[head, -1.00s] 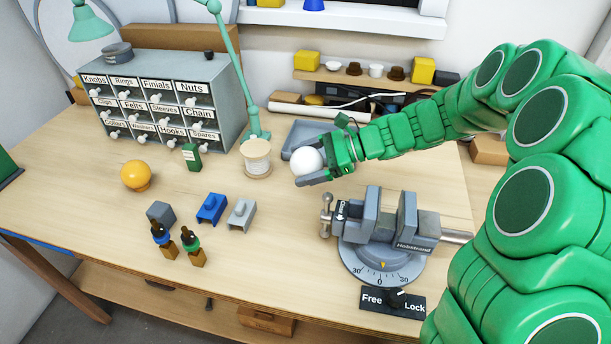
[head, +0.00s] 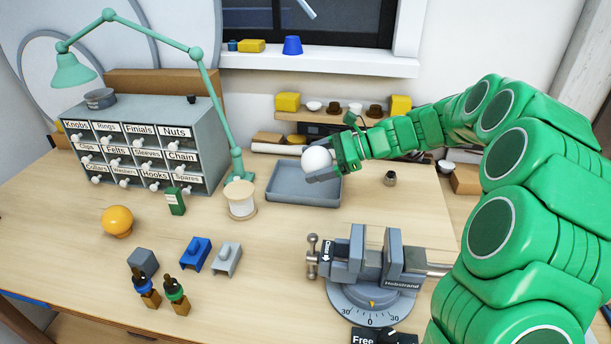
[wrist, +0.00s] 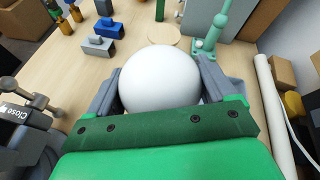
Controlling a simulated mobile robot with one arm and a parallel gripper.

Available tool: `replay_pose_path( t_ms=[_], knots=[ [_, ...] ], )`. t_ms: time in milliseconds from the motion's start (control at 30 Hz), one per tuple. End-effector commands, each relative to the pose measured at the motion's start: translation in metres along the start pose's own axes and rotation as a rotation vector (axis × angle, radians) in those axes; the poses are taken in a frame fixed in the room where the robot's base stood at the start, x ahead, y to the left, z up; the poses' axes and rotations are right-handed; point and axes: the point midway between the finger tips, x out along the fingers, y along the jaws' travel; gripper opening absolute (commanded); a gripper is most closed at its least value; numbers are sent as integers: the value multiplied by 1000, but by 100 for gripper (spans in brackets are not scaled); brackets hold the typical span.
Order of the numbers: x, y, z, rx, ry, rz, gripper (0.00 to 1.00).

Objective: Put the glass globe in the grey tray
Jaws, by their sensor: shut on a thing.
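The white glass globe (head: 317,159) is between the fingers of my gripper (head: 322,170). My gripper is shut on it. In the wrist view the globe (wrist: 160,78) fills the space between the two grey fingers. The grey tray (head: 290,194) lies on the bench behind the vise. In the head view the globe and gripper overlap the tray's back right part and appear held above it. The tray's visible floor is empty. In the wrist view the tray is mostly hidden behind the globe and gripper.
A thread spool (head: 241,199) stands just left of the tray, near the green lamp's base (head: 238,176). The vise (head: 375,262) stands in front. A small metal part (head: 390,178) lies right of the tray. An amber globe (head: 117,221) and small blocks are farther left.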

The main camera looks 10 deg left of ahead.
Motion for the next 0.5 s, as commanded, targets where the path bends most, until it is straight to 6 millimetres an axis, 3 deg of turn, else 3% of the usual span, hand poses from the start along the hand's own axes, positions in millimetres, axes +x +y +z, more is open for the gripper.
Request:
replay_pose_path(
  t_ms=[500],
  knots=[
    [22, -49, -36, 0, 1, 2, 54]
  ],
)
